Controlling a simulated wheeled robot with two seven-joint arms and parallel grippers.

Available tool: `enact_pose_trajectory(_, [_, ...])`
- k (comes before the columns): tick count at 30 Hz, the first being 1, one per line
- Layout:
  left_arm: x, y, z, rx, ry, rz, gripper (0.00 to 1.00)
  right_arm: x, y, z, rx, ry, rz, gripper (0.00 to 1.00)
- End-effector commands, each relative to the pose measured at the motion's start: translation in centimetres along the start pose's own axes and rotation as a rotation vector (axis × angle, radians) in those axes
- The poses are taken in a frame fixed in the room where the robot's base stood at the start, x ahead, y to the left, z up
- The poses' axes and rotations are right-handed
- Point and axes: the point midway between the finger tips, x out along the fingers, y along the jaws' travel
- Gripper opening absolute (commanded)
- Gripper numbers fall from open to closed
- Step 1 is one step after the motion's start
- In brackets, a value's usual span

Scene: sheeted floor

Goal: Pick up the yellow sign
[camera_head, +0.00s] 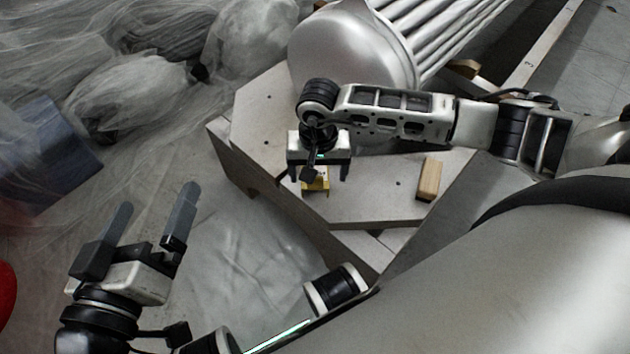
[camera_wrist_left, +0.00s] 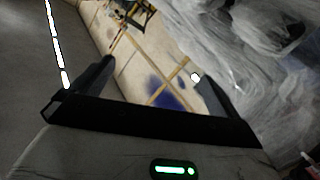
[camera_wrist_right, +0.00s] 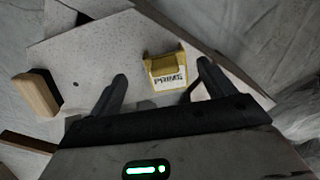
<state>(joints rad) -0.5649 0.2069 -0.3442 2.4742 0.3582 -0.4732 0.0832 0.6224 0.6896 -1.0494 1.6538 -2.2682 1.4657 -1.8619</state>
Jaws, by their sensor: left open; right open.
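The yellow sign (camera_head: 317,184) is small and sits on the pale, angular wooden platform (camera_head: 376,207), near its front edge. In the right wrist view the yellow sign (camera_wrist_right: 166,72) shows a white face with dark lettering. My right gripper (camera_head: 318,180) is open above it, and the sign shows between the two fingers (camera_wrist_right: 163,82) in the right wrist view. I cannot tell whether the fingers touch it. The gripper hides part of the sign in the head view. My left gripper (camera_head: 152,215) is open and empty, off to the left, away from the platform.
A large silver metal cylinder (camera_head: 345,55) with pipes lies on the back of the platform. A small wooden block (camera_head: 429,180) lies on the platform's right side. Translucent sheeting (camera_head: 120,60) covers things at the left. A blue box (camera_head: 45,160) stands there too.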

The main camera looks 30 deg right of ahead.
Motion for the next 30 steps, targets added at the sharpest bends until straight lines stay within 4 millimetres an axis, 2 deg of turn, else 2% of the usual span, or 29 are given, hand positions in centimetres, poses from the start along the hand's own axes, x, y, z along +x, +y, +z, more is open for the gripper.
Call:
enact_pose_trajectory(8, [0.2, 0.0, 0.8, -0.06, 0.023, 0.033, 1.0, 3.6, -0.7, 0.1, 0.002, -0.005, -0.001, 0.82])
enact_pose_trajectory(12, [0.4, 0.6, -1.6, -0.024, 0.116, 0.064, 1.0, 5.1, -0.6, 0.0, 0.002, -0.002, 0.0, 0.82])
enact_pose_trajectory(19, [0.4, 0.6, -1.8, -0.016, 0.122, 0.064, 1.0, 5.1, -0.6, 0.0, 0.001, 0.0, -0.001, 0.82])
enact_pose_trajectory(20, [0.4, 0.6, -1.8, -0.016, 0.121, 0.064, 1.0, 5.1, -0.6, 0.0, 0.001, 0.0, -0.001, 0.76])
enact_pose_trajectory(24, [0.4, 0.6, -1.7, -0.017, 0.118, 0.063, 1.0, 5.1, -0.6, 0.0, 0.001, 0.0, -0.001, 0.37])
enact_pose_trajectory(25, [0.4, 0.6, -1.7, -0.017, 0.117, 0.063, 1.0, 5.1, -0.6, 0.0, 0.001, 0.0, -0.001, 0.31])
enact_pose_trajectory(30, [0.4, 0.5, -1.5, -0.017, 0.113, 0.061, 1.0, 5.0, -0.6, 0.0, 0.001, 0.0, -0.001, 0.31])
